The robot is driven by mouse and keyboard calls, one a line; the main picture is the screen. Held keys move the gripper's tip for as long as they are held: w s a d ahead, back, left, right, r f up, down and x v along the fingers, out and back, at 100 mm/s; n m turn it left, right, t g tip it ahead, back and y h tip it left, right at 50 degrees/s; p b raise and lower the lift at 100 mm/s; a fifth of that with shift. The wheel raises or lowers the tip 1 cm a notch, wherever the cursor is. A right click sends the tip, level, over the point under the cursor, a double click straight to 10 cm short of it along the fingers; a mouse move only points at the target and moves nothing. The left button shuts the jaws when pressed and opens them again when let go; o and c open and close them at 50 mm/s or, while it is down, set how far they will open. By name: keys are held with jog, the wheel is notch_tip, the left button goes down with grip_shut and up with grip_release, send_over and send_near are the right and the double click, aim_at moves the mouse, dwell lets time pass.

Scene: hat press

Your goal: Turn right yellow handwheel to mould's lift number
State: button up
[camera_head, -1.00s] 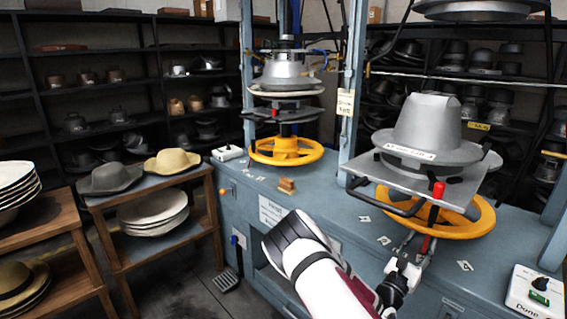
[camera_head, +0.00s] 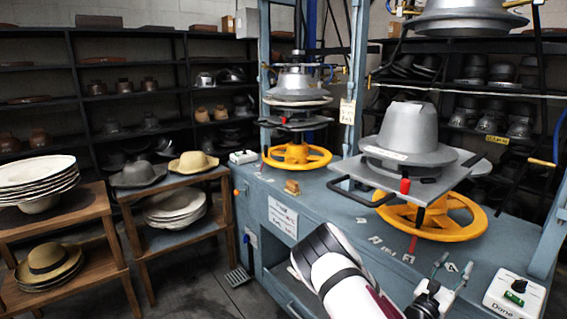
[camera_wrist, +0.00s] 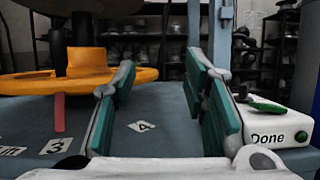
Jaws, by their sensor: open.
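The right yellow handwheel (camera_head: 462,232) lies flat under the right press plate; its rim shows at left in the wrist view (camera_wrist: 110,76). A red pointer (camera_head: 413,243) hangs from its front edge; in the wrist view the pointer (camera_wrist: 59,112) is above the card with 3 (camera_wrist: 57,146). A card with 4 (camera_wrist: 141,126) lies to its right. The grey hat-shaped mould (camera_head: 408,128) sits above the wheel; its white label (camera_head: 384,153) is too small to read. My gripper (camera_head: 440,275) is open and empty in front of the wheel, its teal pads apart, not touching the rim.
A white Done box (camera_head: 515,294) with a green button stands right of my gripper, close to it in the wrist view (camera_wrist: 280,122). A second yellow handwheel (camera_head: 318,158) is on the left press. A black handle (camera_head: 352,196) and red knob (camera_head: 404,186) project from the right plate.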

jog(key=s+r+m+g+y, duration=0.1)
jog(key=s+r+m+g, duration=0.6)
jog(key=s+m+g, duration=0.25)
jog(key=s+r+m+g+y, duration=0.2)
jog(key=s+r+m+g, duration=0.4)
jog(key=s+m+g, duration=0.35)
jog(key=s+a+r+m+t+y, duration=0.2)
jog(key=s+a+y, duration=0.3)
jog(key=a, duration=0.4)
jog(key=s+a+r+m+t+y+p, duration=0.1)
jog(key=s+a+r+t+y, duration=0.3)
jog(key=a, duration=0.5)
jog(key=s+a+r+m+t+y, duration=0.3)
jog(key=s+a+r+y, duration=0.1)
jog(key=s+a, duration=0.3)
jog(key=shift+s+a+r+t+y+p, duration=0.15)
jog(key=shift+a+r+t+y+p, duration=0.2)
jog(key=shift+a+y, duration=0.6)
